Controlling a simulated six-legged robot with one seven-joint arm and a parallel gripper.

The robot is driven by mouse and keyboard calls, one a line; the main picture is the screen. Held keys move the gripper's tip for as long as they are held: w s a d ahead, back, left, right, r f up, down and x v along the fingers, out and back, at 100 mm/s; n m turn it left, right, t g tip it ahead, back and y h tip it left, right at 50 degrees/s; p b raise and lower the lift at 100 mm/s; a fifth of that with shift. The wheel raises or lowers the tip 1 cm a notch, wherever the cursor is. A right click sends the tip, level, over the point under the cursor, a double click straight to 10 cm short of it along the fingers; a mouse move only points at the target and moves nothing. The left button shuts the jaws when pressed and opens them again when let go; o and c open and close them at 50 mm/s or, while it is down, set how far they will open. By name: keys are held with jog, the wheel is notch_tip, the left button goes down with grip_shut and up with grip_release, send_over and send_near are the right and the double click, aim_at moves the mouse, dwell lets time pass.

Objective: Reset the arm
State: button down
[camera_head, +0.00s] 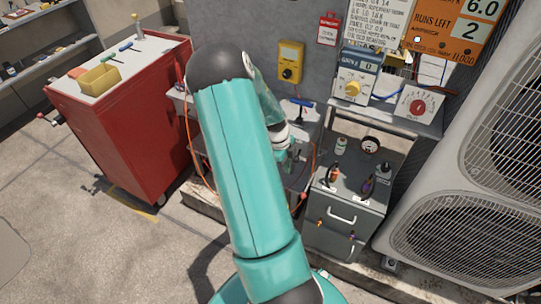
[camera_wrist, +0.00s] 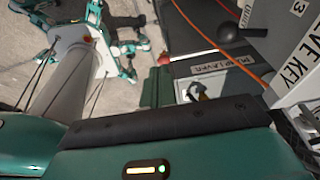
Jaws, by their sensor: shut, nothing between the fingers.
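My teal arm rises through the middle of the head view and bends over at a dark joint. My gripper (camera_head: 284,150) hangs beyond the arm, in front of the grey bench area, mostly hidden by the forearm. In the wrist view, my gripper's teal housing with a dark front band (camera_wrist: 170,118) fills the lower part. A small light panel on it glows yellow and green. The gripper is shut and holds nothing. Its fingertips are not clearly seen.
A red tool cabinet (camera_head: 130,115) with a yellow bin (camera_head: 99,79) stands left. A grey drawer cabinet (camera_head: 343,205) stands right of the arm, beside large condenser units (camera_head: 455,190). A yellow meter (camera_head: 290,62) hangs behind. An orange cable (camera_wrist: 215,42) runs close by. Floor at lower left is clear.

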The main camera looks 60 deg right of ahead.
jog(key=w+a+r+n+t, duration=0.2)
jog(key=w+a+r+n, duration=0.4)
jog(key=a+r+n, duration=0.3)
jog(key=w+a+r+n+t, duration=0.2)
jog(key=w+a+r+n, duration=0.35)
jog(key=a+r, duration=0.65)
jog(key=s+a+r+n+t, duration=0.2)
jog(key=s+a+r+n, duration=0.3)
jog(key=a+n, duration=0.5)
jog(key=s+a+r+n+t, duration=0.2)
jog(key=s+a+r+n, duration=0.3)
jog(key=a+r+n, duration=0.3)
jog(key=a+n, duration=0.1)
jog(key=a, duration=0.1)
jog(key=shift+s+a+r+n, duration=0.2)
jog(key=shift+s+a+n, duration=0.05)
jog(key=shift+a+n, duration=0.1)
jog(key=shift+d, duration=0.15)
